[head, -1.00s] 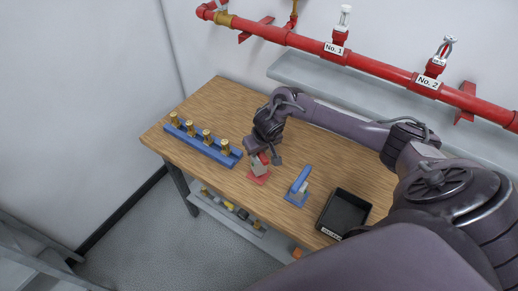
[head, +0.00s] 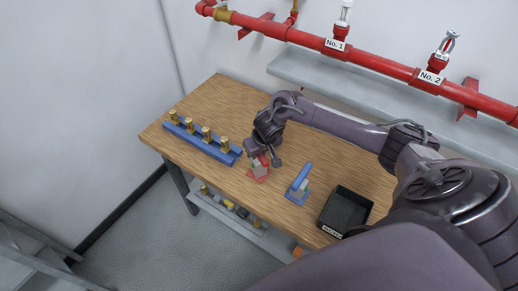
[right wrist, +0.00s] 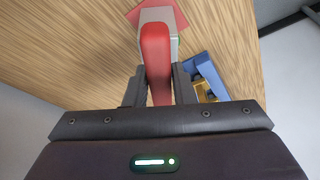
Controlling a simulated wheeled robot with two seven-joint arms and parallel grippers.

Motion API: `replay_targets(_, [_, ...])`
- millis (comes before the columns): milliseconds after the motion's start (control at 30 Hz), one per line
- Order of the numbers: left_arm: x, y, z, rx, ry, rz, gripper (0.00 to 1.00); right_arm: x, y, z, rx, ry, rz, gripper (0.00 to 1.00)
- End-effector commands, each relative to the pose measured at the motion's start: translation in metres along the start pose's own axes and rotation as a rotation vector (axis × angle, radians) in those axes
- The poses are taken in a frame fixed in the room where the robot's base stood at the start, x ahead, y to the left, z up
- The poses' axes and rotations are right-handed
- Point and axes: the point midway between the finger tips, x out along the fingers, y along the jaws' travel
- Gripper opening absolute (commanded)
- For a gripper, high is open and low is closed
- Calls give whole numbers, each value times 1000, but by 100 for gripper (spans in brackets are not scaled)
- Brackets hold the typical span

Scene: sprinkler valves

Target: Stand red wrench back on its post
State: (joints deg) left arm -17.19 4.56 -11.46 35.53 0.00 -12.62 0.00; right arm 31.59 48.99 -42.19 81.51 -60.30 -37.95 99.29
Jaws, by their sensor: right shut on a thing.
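The red wrench (right wrist: 156,58) is between the two fingers of my right gripper (right wrist: 158,85) in the right wrist view, and the gripper is shut on it. Beyond the handle a grey block-like post (right wrist: 165,15) stands on a red base plate (right wrist: 131,17). The wrench overlaps the post in this view; whether it is seated on it I cannot tell. In the head view my right gripper (head: 257,154) is low over the red base (head: 258,174) and hides most of the wrench. My left gripper is not in view.
A blue rack (head: 205,144) with several brass sprinkler heads lies to the left. A blue wrench (head: 302,177) on its stand and a black tray (head: 345,212) are to the right. Red pipes (head: 380,67) run along the wall above a grey ledge (head: 300,75).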

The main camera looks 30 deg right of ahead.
Motion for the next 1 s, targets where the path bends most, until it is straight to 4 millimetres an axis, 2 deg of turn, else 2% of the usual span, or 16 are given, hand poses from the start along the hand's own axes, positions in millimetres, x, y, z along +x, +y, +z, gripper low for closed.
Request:
replay_targets(100, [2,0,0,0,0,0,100,2,0,0,1,2,0,0])
replay_targets(133, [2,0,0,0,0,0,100,2,0,0,0,2,0,24])
replay_targets(300, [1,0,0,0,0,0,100,2,0,0,0,2,0,46])
replay_targets(333, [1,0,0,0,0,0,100,2,0,0,0,1,0,48])
replay_targets(667, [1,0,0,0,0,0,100,-3,0,1,-2,0,-1,48])
replay_targets(1000, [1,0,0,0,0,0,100,-57,0,0,-2,4,-1,48])
